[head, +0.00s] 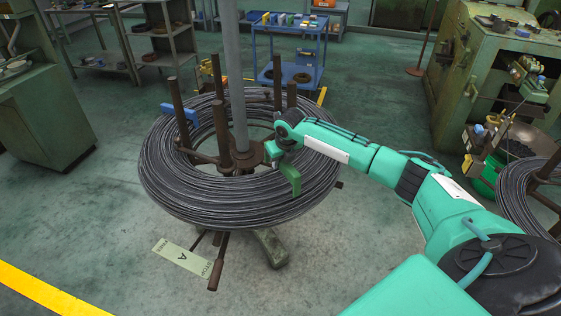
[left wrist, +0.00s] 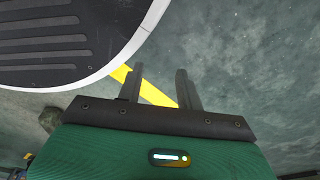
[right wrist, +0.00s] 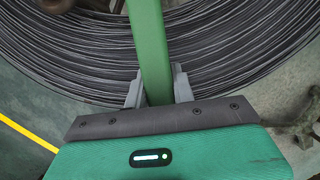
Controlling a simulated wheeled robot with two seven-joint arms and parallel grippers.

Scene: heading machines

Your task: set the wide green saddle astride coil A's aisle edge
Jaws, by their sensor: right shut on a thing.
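My right gripper (head: 284,152) is shut on the green saddle (head: 292,181), over the right part of the coil. In the right wrist view the saddle (right wrist: 150,45) is a green bar between the fingers (right wrist: 156,90), with the wire behind it. I cannot tell whether it touches the wire. My left gripper (left wrist: 158,88) is open and empty above the floor; it is not in the head view.
Upright brown posts (head: 220,125) stand inside the coil. A blue piece (head: 180,112) sits at its far left. A blue cart (head: 290,55) stands behind and a green machine (head: 480,70) at the back right. Another coil (head: 515,200) lies at the right edge.

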